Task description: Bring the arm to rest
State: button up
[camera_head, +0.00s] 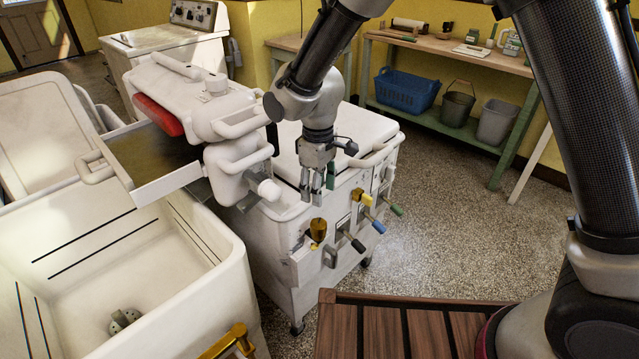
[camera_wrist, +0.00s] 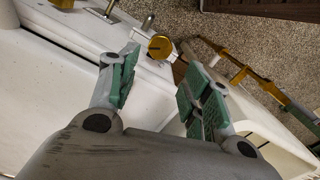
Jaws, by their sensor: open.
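My gripper (camera_head: 318,184) hangs from my arm with its fingers pointing down, in front of the white washer cabinet (camera_head: 285,262). In the wrist view my gripper (camera_wrist: 158,90) has its two green-padded fingers apart with nothing between them. A brass knob (camera_head: 318,231) on the cabinet front is just below the fingertips. The knob also shows in the wrist view (camera_wrist: 160,47), beyond the fingers. I cannot tell how wide the gap between fingertips and cabinet is.
Levers with yellow, blue and green grips (camera_head: 376,224) stick out at the right. A green bench (camera_head: 460,125) is at the back; speckled floor (camera_head: 450,200) lies clear between.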

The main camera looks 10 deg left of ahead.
jog(key=s+d+r+m+t, duration=0.1)
jog(key=s+d+r+m, duration=0.3)
jog(key=d+r, duration=0.4)
jog(key=s+d+r+m+t, duration=0.2)
jog(key=s+d+r+m, duration=0.3)
jog(key=d, duration=1.5)
jog(key=s+d+r+m+t, duration=0.1)
jog(key=s+d+r+m, duration=0.3)
jog(key=s+d+r, duration=0.4)
jog(key=d+r, duration=0.3)
jog(key=d, duration=0.3)
jog(key=shift+d+r, duration=0.15)
jog(key=shift+d, duration=0.15)
